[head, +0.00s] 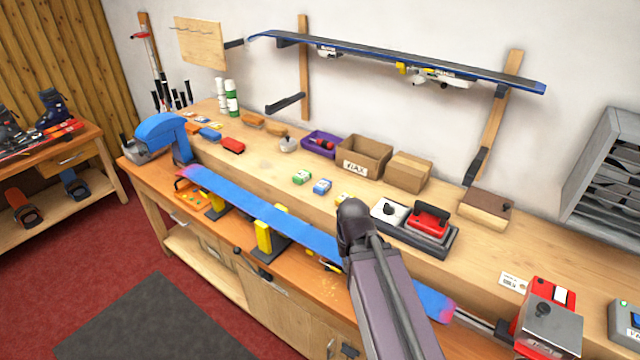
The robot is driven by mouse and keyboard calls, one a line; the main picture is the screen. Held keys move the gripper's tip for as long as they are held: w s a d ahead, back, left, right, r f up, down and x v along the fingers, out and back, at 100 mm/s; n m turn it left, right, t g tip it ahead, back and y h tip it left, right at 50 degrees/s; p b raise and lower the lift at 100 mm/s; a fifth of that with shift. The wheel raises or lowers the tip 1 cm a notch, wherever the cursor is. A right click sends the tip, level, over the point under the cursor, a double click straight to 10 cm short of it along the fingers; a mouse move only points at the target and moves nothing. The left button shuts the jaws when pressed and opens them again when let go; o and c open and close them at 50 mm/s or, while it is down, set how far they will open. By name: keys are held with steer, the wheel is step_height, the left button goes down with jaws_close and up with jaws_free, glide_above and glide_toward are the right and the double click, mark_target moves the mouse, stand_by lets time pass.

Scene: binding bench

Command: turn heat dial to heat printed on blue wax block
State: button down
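The heat dial (389,209) is a dark knob on a white panel, in a dark station on the bench. A red iron with a black handle (431,218) rests beside it. The dial's markings are too small to read. A blue and white wax block (322,187) lies on the bench left of the station; its print is not legible from here. A green block (302,177) lies beside it, and another small block is partly hidden by my arm. My arm reaches up from the bottom, left of the station. My gripper's fingers do not show.
A blue and pink board (270,218) lies across supports along the front. An open cardboard box (364,157), a closed one (408,171) and a purple tray (322,144) stand behind the blocks. A red device (550,303) stands at right.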

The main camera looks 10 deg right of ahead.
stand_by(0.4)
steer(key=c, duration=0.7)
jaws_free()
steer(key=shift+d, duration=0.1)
